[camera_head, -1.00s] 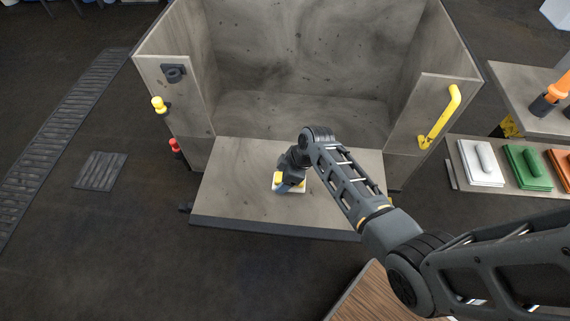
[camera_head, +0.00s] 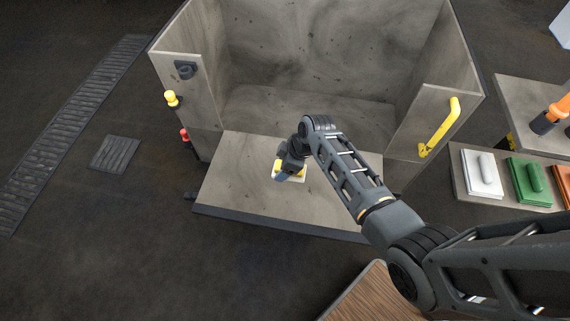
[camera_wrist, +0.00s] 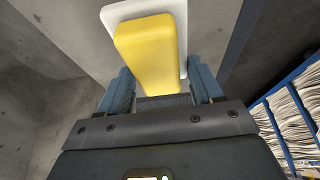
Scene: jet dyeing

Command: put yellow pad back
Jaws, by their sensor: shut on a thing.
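The yellow pad, a yellow grip block on a thin white base, shows in the head view (camera_head: 301,176), mostly hidden behind my gripper (camera_head: 282,172). It fills the upper middle of the wrist view (camera_wrist: 147,52). My gripper (camera_wrist: 160,92) has its two blue fingers on either side of the yellow block and is shut on it. In the head view the pad is over the lowered grey front flap (camera_head: 235,165) of the open machine. I cannot tell whether it touches the flap.
A white pad (camera_head: 481,172) and a green pad (camera_head: 530,180) lie on a grey shelf at the right, with an orange one partly cut off. A yellow handle (camera_head: 439,127) is on the machine's right side. Yellow (camera_head: 171,98) and red (camera_head: 184,134) knobs stick out at left.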

